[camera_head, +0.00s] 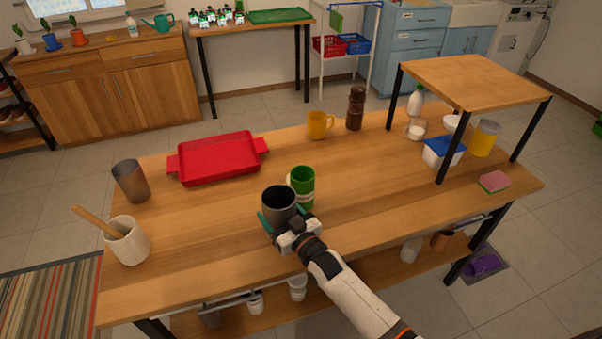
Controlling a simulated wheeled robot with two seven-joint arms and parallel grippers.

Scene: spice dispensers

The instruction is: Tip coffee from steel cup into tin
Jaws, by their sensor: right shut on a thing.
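A dark grey steel cup (279,207) is in my right gripper (287,224), near the front middle of the table. The fingers are shut around its lower part. The cup looks close to upright, and its inside looks dark; I cannot make out the coffee. A green tin (304,188) with a pale band stands right behind the cup and a little to its right. The cup hides part of its left side, and I cannot tell whether they touch. A second, brownish metal cup (131,181) stands at the table's left. My left gripper is not in view.
A red tray (217,160) lies behind to the left. A white crock (127,241) with a wooden stick stands front left. A yellow mug (319,125) and brown grinder (355,108) stand at the back. A raised shelf (475,82) covers containers at right. The table's right middle is clear.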

